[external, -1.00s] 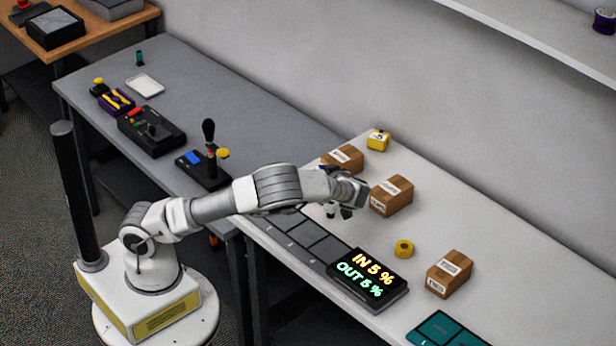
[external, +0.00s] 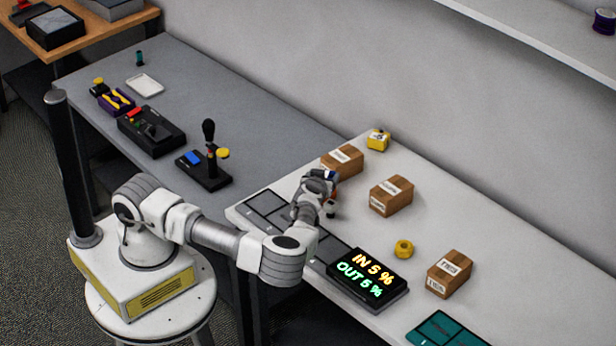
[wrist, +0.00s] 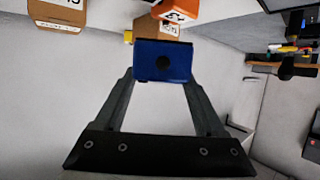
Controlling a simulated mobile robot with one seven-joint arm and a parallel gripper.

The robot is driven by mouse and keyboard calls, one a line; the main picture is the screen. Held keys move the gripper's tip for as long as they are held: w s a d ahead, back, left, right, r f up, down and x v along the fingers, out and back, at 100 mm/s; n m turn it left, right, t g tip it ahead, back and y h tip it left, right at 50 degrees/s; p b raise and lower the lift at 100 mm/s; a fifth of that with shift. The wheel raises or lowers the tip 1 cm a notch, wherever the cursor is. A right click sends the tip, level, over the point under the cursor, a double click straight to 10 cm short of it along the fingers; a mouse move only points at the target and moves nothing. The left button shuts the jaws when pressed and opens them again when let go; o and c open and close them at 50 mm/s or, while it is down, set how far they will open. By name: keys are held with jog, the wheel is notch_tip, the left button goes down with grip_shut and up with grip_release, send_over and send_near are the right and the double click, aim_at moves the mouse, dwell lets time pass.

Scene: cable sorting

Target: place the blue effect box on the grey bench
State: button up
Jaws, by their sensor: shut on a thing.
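My gripper (wrist: 162,80) is shut on the blue effect box (wrist: 163,60), which sits between the fingertips in the wrist view. In the external view my gripper (external: 328,196) is over the white bench, near the brown cartons, and the box is mostly hidden by my wrist. The grey bench (external: 220,105) runs along the wall to the left of the white bench. Its right part is bare.
The grey bench holds a joystick unit (external: 207,165), a black device (external: 150,130) and a white tray (external: 145,85). The white bench (external: 500,258) holds brown cartons (external: 391,196), a lit display (external: 367,274), dark pads (external: 266,203) and a yellow roll (external: 403,249).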

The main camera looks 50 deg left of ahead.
jog(key=w+f+m+h+b, duration=0.1)
jog(key=w, duration=0.1)
jog(key=w+f+m+t+h+b, duration=0.1)
jog(key=w+f, duration=0.1)
jog(key=shift+w+b, duration=0.15)
jog(key=shift+b, duration=0.2)
jog(key=w+a+r+m+t+h+b, duration=0.1)
jog(key=w+a+r+m+h+b, duration=0.1)
jog(key=a+b, duration=0.3)
jog(key=w+a+r+m+h+b, duration=0.2)
jog(key=w+a+h+b, duration=0.1)
jog(key=a, duration=0.3)
jog(key=s+a+f+b, duration=0.5)
jog(key=s+a, duration=0.4)
jog(key=s, duration=0.1)
jog(key=s+a+f+m+b, duration=0.1)
jog(key=s+a+f+b, duration=0.5)
jog(key=s+a, duration=0.4)
jog(key=shift+s+a+h, duration=0.25)
jog(key=shift+s+h, duration=0.05)
jog(key=shift+h, duration=0.1)
